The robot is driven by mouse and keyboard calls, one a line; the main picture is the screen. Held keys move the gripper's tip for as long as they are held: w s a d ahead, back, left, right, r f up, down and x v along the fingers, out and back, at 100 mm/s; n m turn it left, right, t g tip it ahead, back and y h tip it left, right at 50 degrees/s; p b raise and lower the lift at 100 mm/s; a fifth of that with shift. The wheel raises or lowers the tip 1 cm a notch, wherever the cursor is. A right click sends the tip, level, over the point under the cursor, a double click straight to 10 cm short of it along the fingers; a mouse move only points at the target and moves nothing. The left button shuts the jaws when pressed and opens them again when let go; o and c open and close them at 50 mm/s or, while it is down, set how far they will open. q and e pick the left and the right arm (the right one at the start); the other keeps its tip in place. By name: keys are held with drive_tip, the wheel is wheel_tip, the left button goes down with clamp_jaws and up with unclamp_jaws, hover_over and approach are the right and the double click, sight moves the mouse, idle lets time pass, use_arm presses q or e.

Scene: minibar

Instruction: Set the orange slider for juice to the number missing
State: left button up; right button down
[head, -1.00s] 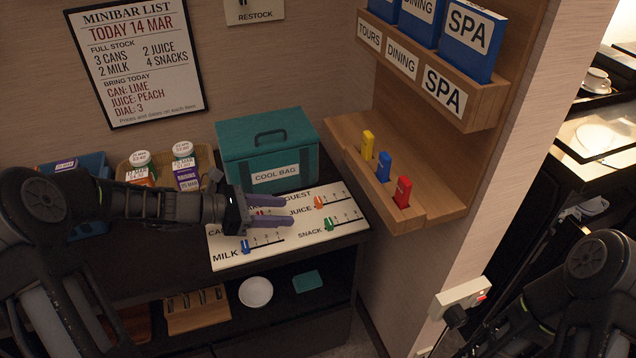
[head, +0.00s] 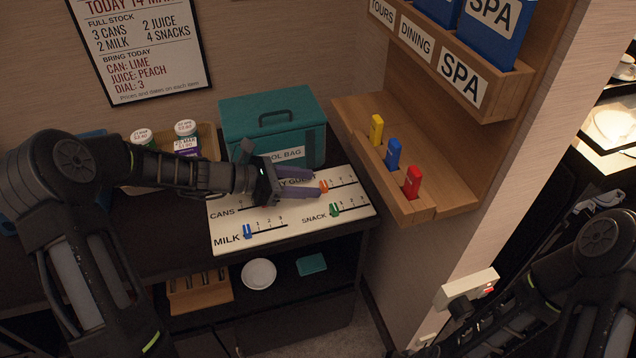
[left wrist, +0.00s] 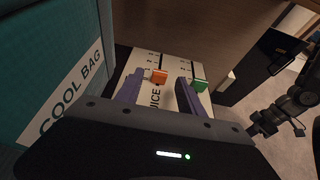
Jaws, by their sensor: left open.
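The orange slider (head: 323,186) for juice stands near the left end of its visible track on the white slider board (head: 228,247). My left gripper (head: 314,183) is open and empty, its purple fingers pointing at the slider from the left. In the left wrist view, the orange slider (left wrist: 159,76) shows ahead between the two fingers (left wrist: 160,90), beyond the word JUICE; contact cannot be told. The fingers hide most of the juice label in the head view. The minibar list (head: 145,50) reads 2 juice under full stock. My right gripper is not in view.
A green slider (head: 335,210) sits close by, and a blue slider (head: 247,231) is at the front left. The teal cool bag (head: 235,125) stands behind the board. A wooden shelf (head: 440,200) with coloured tags is right. Bottles (head: 186,140) stand in a basket.

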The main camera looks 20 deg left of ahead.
sight(321, 184)
use_arm(q)
drive_tip(key=shift+x, duration=1.7)
drive_tip(key=shift+c, duration=0.3)
clamp_jaws()
